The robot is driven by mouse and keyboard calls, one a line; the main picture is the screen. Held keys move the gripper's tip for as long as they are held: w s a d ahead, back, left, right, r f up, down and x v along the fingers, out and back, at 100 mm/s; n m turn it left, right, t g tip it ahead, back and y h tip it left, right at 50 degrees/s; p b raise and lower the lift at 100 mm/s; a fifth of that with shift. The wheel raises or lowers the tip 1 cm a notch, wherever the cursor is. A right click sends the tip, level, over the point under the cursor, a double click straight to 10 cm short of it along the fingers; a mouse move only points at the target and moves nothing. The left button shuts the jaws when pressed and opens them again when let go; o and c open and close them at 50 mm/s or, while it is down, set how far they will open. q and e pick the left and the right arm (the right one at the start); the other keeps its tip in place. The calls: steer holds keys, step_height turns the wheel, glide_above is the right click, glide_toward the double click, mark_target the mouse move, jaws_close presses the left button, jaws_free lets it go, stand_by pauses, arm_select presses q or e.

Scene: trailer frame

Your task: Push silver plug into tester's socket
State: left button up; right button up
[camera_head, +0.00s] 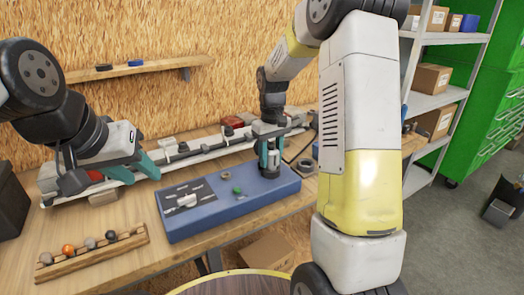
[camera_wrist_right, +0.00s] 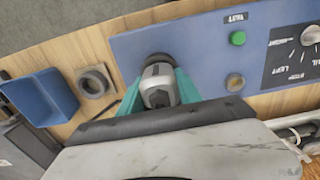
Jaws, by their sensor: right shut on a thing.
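The blue tester box (camera_head: 225,212) lies on the workbench, with a green button (camera_wrist_right: 237,38), a round metal fitting (camera_wrist_right: 234,82) and a dial panel (camera_wrist_right: 300,45). My right gripper (camera_head: 268,158) points down over the box's right end. Its teal fingers are shut on the silver plug (camera_wrist_right: 158,85), one on each side. The plug's lower end is at a dark round part on the box; the socket is largely hidden, and I cannot tell how deep the plug sits. My left gripper (camera_head: 135,168) is at the left, by the long rail, its teal fingers apart and empty.
A long grey rail assembly (camera_head: 205,152) runs along the back of the bench. A wooden rack (camera_head: 92,255) with several coloured balls is at the front left. A blue bin (camera_wrist_right: 40,97) and a square grey part with a round hole (camera_wrist_right: 95,82) lie beside the box.

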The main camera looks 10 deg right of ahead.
mark_target(271, 145)
steer(key=shift+f, duration=0.3)
steer(key=o, duration=1.3)
steer(key=shift+r, duration=3.55)
